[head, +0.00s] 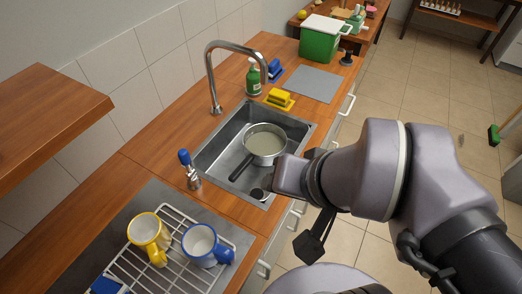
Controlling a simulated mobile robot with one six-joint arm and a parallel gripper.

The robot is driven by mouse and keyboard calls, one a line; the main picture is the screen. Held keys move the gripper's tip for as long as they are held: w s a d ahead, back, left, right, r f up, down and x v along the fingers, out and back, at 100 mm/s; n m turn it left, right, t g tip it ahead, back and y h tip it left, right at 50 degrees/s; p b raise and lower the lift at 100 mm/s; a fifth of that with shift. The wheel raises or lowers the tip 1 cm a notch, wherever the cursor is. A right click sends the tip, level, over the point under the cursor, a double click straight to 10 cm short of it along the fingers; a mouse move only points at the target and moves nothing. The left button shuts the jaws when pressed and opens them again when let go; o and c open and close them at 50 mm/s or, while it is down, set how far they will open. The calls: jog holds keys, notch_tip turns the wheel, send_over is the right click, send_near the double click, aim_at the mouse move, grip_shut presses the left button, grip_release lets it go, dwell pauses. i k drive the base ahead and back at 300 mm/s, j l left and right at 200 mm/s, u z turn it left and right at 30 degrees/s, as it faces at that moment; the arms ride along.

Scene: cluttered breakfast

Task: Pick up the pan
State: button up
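The pan (265,138) is a small grey metal pan, standing upright in the sink (207,157). Its dark handle (241,166) points toward the lower left of the picture. My arm reaches in from the right, with its wrist end by the sink's front right edge. A dark, flat-ended part that looks like my gripper (311,246) hangs below the arm, in front of the counter and apart from the pan. Its fingers are mostly hidden by the arm, so I cannot tell if they are open. The pan's right side lies close to the wrist in the picture.
A tall faucet (211,75) arches over the sink's back. A yellow sponge (279,98), green bottle (253,78) and grey mat (306,83) sit beyond it. A wooden shelf (40,118) juts out left.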

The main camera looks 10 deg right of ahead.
aim_at(263, 142)
jog(key=i+l+u, duration=0.1)
jog(key=l+u, duration=0.15)
jog(key=u, duration=0.15)
jog(key=l+u, duration=0.25)
jog(key=u, duration=0.15)
jog(key=i+l+u, duration=0.1)
jog(key=l+u, duration=0.5)
jog(key=u, duration=0.15)
